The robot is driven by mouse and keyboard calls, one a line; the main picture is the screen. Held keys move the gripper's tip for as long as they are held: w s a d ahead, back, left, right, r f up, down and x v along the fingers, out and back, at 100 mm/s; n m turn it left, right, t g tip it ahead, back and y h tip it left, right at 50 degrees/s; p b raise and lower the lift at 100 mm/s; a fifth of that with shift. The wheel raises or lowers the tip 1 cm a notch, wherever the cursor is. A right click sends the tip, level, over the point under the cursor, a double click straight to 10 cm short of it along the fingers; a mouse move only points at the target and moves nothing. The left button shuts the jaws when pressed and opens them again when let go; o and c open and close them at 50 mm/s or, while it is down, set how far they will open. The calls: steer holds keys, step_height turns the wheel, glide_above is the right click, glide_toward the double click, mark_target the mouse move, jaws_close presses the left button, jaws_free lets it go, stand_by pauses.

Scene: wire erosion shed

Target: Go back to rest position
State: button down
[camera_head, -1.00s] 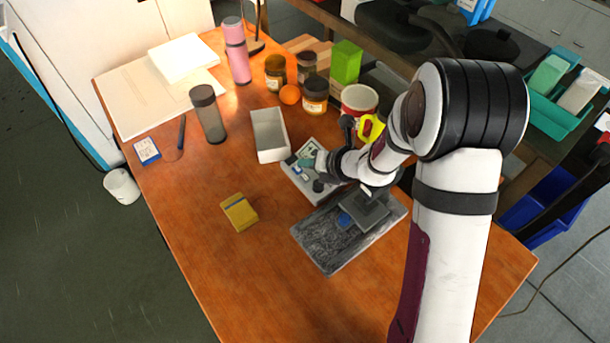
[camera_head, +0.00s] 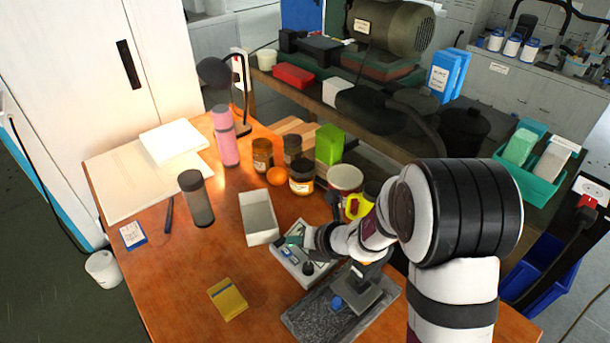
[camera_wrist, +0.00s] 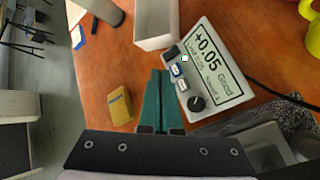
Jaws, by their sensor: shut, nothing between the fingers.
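My gripper shows in the wrist view (camera_wrist: 160,100) with its two green fingers shut together and nothing between them. It is above the orange-brown table (camera_head: 175,290), near a white meter (camera_wrist: 213,70) whose display reads +0.05. In the head view my gripper (camera_head: 292,241) is small, over the far-left part of the meter (camera_head: 290,262). My arm comes in from the right and hides part of the table behind it.
A white open box (camera_head: 259,218) stands beyond the meter. A yellow box (camera_head: 228,299) lies to the left, and a dark granite plate (camera_head: 315,318) lies in front. Jars, a pink bottle (camera_head: 225,140) and a grey bottle (camera_head: 196,200) stand farther back. The left front tabletop is clear.

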steer(key=s+r+n+g+y, duration=0.1)
steer(key=s+r+n+g, duration=0.2)
steer(key=s+r+n, duration=0.95)
steer(key=s+d+n+g+h, duration=0.1)
steer(key=s+d+n+h, duration=0.2)
steer(key=s+d+n, duration=0.3)
steer(key=s+d+f+n+g+h, duration=0.1)
steer(key=s+d+n+g+h, duration=0.1)
steer(key=s+d+n, duration=0.4)
steer(key=s+n+h, duration=0.1)
steer(key=s+n, duration=0.3)
steer(key=s, duration=0.2)
steer(key=shift+n, duration=0.35)
steer(key=shift+s+d, duration=0.1)
